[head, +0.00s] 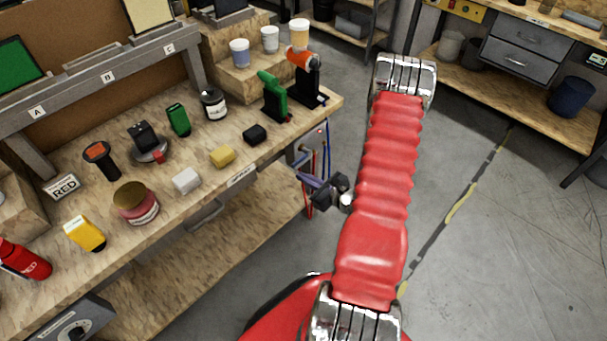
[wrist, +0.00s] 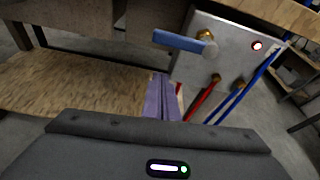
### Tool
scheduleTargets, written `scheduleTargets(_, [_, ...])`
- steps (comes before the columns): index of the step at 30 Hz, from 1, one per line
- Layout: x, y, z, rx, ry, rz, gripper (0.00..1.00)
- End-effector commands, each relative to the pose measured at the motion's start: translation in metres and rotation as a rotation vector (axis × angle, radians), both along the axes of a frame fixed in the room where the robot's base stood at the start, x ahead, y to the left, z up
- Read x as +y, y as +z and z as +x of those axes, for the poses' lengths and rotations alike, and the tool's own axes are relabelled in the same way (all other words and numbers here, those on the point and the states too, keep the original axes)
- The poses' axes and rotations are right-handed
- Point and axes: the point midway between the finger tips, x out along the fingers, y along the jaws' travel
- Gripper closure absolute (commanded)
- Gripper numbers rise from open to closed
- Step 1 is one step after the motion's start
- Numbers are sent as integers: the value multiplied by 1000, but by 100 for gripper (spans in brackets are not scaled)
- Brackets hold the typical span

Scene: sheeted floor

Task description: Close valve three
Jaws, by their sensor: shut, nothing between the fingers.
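A grey metal panel (wrist: 190,75) hangs under the bench edge and also shows in the head view (head: 296,156). On it a valve has a blue lever (wrist: 178,41) and a brass stem (wrist: 206,36). The lever reaches left from the stem, roughly level in the wrist view. No valve number is readable. My gripper (wrist: 160,76) has purple fingers, shut and empty, below the lever and apart from it. In the head view my gripper (head: 301,175) is beside the panel's hoses; the lever cannot be made out there.
A red hose (wrist: 202,100) and blue hoses (wrist: 240,88) run down from the panel, close to my gripper. A lit red lamp (wrist: 257,45) sits at the panel's upper right. The bench (head: 130,250) with many items stands left. The floor (head: 480,260) to the right is clear.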

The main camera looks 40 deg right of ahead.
Motion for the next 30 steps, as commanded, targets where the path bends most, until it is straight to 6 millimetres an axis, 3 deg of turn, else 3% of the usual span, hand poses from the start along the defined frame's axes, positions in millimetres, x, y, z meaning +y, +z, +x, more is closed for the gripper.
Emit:
scheduleTargets(18, [-9,28,-73,-1,-2,-2,100])
scheduleTargets(30, [-9,33,-88,-1,0,-1,100])
